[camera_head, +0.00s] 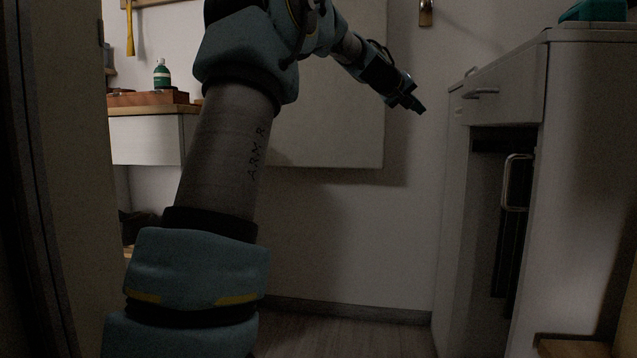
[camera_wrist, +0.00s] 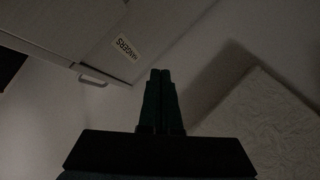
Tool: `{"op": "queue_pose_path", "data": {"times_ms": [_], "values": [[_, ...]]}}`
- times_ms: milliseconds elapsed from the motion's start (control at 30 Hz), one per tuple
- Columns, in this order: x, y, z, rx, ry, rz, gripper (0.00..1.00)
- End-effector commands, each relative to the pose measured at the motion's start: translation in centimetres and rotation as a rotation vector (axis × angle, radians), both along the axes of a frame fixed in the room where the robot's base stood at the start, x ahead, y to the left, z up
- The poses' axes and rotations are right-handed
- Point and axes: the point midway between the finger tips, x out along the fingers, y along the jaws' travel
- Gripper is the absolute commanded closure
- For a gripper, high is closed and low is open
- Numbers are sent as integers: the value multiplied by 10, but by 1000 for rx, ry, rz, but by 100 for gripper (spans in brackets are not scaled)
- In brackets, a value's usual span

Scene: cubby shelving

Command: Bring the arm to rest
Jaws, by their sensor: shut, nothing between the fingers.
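My gripper (camera_head: 416,106) is at the end of my raised arm, which reaches up and to the right across the head view. The gripper points right and downward in the air, left of the white cabinet (camera_head: 505,85) and in front of the wall. In the wrist view my gripper (camera_wrist: 160,73) shows its two dark fingers pressed together, with nothing between them. The fingers appear apart from any surface.
A pale panel (camera_head: 325,125) hangs on the wall behind my arm. A green bottle (camera_head: 162,73) and a wooden box (camera_head: 148,98) stand on a counter at left. A teal item (camera_head: 597,10) lies on the cabinet. Floor (camera_head: 345,338) is clear between arm and cabinet.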

Motion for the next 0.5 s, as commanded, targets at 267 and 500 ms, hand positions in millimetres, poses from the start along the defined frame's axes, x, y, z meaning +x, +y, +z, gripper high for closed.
{"op": "queue_pose_path", "data": {"times_ms": [267,500], "values": [[-66,118,-135,413,218,85,100],[-171,229,-218,673,416,109,100]]}}
